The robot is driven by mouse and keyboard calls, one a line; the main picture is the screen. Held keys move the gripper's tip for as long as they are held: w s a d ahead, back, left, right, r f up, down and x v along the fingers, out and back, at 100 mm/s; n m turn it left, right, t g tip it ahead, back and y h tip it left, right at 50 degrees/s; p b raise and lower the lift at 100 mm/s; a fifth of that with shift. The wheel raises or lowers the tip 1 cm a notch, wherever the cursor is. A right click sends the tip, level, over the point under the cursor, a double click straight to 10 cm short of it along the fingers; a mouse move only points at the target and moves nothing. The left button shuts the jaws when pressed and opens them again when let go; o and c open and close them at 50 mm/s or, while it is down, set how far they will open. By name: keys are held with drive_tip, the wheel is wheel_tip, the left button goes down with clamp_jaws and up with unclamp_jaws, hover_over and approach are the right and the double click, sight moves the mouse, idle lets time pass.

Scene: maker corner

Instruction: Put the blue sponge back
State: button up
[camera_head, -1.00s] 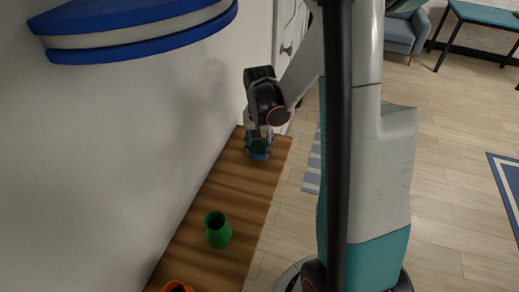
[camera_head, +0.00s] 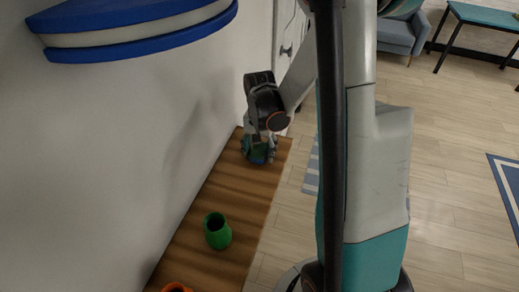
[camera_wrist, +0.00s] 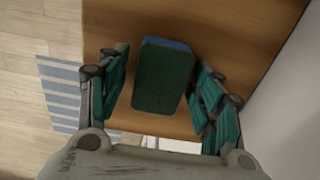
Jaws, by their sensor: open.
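The sponge (camera_wrist: 163,76) lies on the wooden shelf top (camera_wrist: 215,25), with a dark green upper face and a blue edge showing at its far side in the wrist view. My gripper (camera_wrist: 164,95) is open, with one teal finger on each side of the sponge and a gap visible on both sides. In the head view my gripper (camera_head: 259,155) points down at the far end of the wooden top, and its fingers hide most of the sponge there.
A green vase (camera_head: 217,232) stands nearer on the wooden top (camera_head: 235,190), and an orange object (camera_head: 177,287) sits at its near end. A white wall (camera_head: 110,150) runs along the left side. A blue striped rug (camera_wrist: 60,90) lies on the floor beside it.

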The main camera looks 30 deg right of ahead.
sight(260, 149)
wheel_tip(260, 149, up, 12)
drive_tip(key=p, duration=0.2)
